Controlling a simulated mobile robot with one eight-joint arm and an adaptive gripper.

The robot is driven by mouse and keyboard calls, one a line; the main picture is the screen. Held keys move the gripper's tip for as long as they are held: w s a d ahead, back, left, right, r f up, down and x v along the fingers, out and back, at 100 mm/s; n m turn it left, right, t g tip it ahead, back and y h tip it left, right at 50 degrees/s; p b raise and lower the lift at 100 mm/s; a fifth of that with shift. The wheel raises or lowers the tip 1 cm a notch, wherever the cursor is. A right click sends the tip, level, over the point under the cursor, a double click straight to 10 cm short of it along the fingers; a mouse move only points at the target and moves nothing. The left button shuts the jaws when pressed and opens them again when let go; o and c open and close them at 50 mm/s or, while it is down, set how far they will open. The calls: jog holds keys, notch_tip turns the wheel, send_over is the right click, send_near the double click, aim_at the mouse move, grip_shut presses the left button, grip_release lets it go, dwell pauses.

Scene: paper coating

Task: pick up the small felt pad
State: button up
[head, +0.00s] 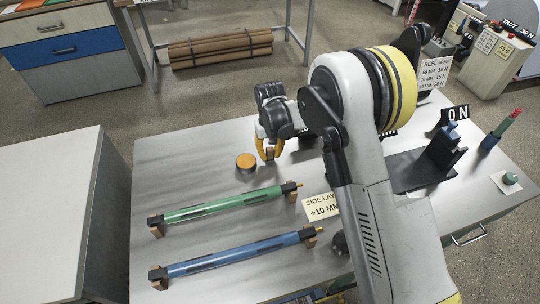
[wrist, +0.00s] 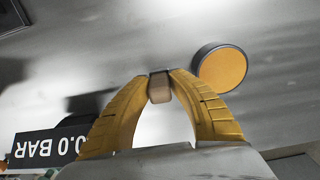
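A small tan block with a dark end, which looks like the felt pad (wrist: 160,88), sits between my yellow fingertips in the wrist view. My gripper (wrist: 160,78) has both fingertips against its sides and looks shut on it. In the head view my gripper (head: 268,154) points down over the grey table, and the pad (head: 270,154) shows as a small brown bit at the fingertips. I cannot tell whether the pad touches the table.
A round orange-topped black disc (head: 246,161) lies just left of my gripper, close to one finger in the wrist view (wrist: 222,68). A green roller (head: 225,205) and a blue roller (head: 240,254) rest on brown-and-black supports nearer the front. The table's left back area is clear.

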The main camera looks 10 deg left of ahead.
aim_at(273, 149)
jog(key=c, duration=0.3)
jog(key=shift+r+p, duration=0.3)
jog(key=shift+r, duration=0.25)
jog(key=r+p, duration=0.1)
jog(key=r, duration=0.1)
jog(key=d+r+p, duration=0.1)
jog(key=r, duration=0.1)
jog(key=shift+s, duration=0.1)
jog(key=s+d+r+p, duration=0.2)
jog(key=d+r, duration=0.4)
jog(key=d, duration=0.4)
jog(key=shift+s+d+p, duration=0.15)
jog(key=shift+s+p, duration=0.25)
jog(key=shift+p, duration=0.05)
